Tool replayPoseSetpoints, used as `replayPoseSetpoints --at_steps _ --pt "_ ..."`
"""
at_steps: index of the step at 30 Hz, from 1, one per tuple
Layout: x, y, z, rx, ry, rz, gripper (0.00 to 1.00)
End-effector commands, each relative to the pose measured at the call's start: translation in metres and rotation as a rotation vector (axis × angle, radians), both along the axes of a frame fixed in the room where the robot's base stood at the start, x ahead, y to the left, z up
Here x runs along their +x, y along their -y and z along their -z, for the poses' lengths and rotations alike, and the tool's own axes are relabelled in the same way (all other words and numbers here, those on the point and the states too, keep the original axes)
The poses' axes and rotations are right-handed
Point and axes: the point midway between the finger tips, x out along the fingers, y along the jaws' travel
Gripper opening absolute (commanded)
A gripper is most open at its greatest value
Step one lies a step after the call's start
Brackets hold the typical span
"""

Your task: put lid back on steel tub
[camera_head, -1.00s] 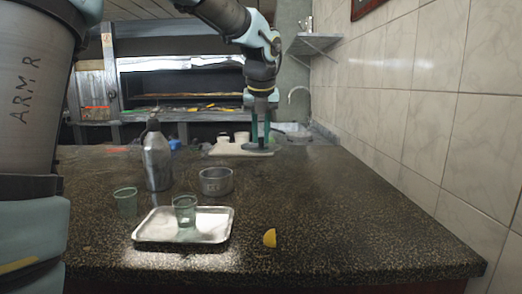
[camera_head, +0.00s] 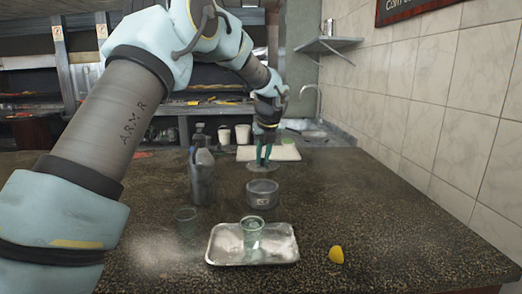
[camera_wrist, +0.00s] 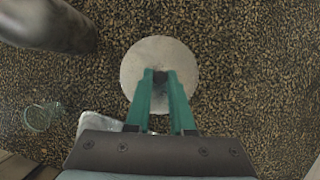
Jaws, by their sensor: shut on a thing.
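The steel tub (camera_head: 263,195) stands on the dark speckled counter, behind the metal tray, with a small label on its front. My gripper (camera_head: 264,161) is shut on the knob of the round grey lid (camera_head: 257,169). In the head view the lid appears just above and behind the tub's rim, apart from it. In the wrist view my gripper (camera_wrist: 164,78) points down with the pale lid disc (camera_wrist: 150,58) roughly level between the green fingers. The tub is not visible there, so their exact alignment is unclear.
A lemon piece (camera_head: 336,255) lies right. A white board (camera_head: 284,153) lies behind.

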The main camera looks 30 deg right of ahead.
Motion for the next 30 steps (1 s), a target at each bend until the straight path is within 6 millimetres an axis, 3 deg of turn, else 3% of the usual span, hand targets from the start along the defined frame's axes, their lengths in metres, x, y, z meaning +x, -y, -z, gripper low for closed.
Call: replayPoseSetpoints --at_steps 22,30 --pt "0.0 -0.001 0.054 0.001 -0.001 0.001 0.0" --pt "0.0 0.0 0.063 -0.001 0.0 0.001 0.0"
